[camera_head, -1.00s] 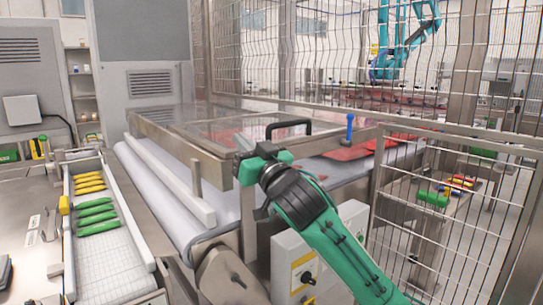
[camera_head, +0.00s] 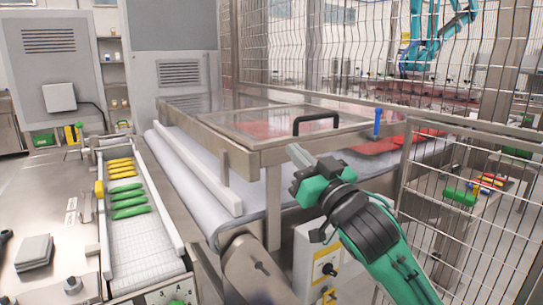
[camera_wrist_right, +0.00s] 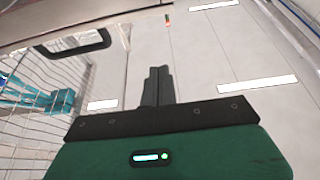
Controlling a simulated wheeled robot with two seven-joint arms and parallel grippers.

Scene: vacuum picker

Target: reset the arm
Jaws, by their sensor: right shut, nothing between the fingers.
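My right arm comes in from the lower right in the head view. Its gripper (camera_head: 299,155) is raised in front of the machine's clear-lidded frame, pointing up and left. In the right wrist view its two dark fingers (camera_wrist_right: 158,72) are pressed together with nothing between them, pointing toward the ceiling with its white light panels. My left gripper does not show in any view.
A machine with a clear lid (camera_head: 270,122) and black handle (camera_head: 316,122) stands in the middle. A wire fence (camera_head: 465,215) is at the right. A conveyor (camera_head: 140,245) with yellow and green items lies at the left.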

